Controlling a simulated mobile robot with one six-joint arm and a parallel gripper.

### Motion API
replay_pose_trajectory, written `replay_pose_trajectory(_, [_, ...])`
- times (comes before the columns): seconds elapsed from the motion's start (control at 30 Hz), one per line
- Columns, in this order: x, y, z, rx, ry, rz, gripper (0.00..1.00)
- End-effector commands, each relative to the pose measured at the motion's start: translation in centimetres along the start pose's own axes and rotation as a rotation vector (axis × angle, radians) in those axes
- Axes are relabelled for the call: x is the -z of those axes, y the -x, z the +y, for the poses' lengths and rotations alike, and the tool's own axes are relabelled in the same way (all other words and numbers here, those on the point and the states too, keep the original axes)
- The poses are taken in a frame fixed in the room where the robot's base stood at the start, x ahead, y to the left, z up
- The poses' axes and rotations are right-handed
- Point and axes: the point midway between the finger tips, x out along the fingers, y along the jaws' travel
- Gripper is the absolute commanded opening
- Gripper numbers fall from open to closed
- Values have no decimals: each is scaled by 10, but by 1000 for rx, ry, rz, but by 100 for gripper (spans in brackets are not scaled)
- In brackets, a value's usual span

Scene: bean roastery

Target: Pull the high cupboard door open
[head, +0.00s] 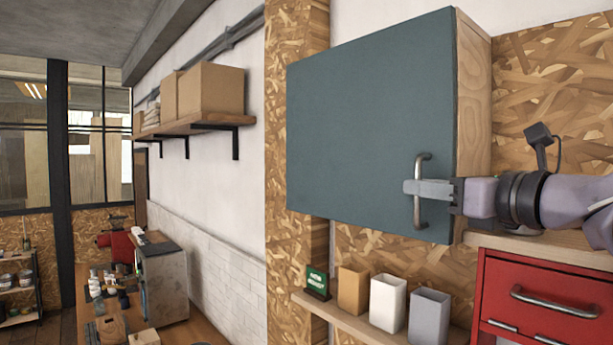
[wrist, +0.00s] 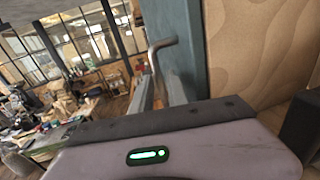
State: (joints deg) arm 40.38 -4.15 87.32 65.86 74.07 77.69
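The high cupboard has a flat teal door (head: 365,115) with wooden sides, and the door looks closed. A metal bar handle (head: 418,217) stands upright near the door's lower right edge. My gripper (head: 412,188) reaches in from the right, and its fingers cross the handle at mid-height. In the wrist view the handle (wrist: 153,52) runs down between my two fingers (wrist: 158,90), with the teal door (wrist: 188,45) just to its right. The fingers lie close on either side of the bar; whether they press on it is unclear.
Below the cupboard, a shelf (head: 345,322) holds a small green sign (head: 317,282) and several canisters (head: 388,302). A red drawer cabinet (head: 545,300) stands at lower right under my wrist. A wall shelf with boxes (head: 210,90) is further left. The space before the door looks clear.

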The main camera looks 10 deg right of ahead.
Motion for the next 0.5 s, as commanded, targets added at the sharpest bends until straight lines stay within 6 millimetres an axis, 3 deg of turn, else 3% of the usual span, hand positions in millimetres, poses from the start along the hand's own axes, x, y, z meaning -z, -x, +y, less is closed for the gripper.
replay_pose_trajectory(0.2, [0,-17,0,0,1,1,19])
replay_pose_trajectory(0.47, [1,-18,0,1,1,1,19])
replay_pose_trajectory(0.5, [1,-18,0,1,1,1,12])
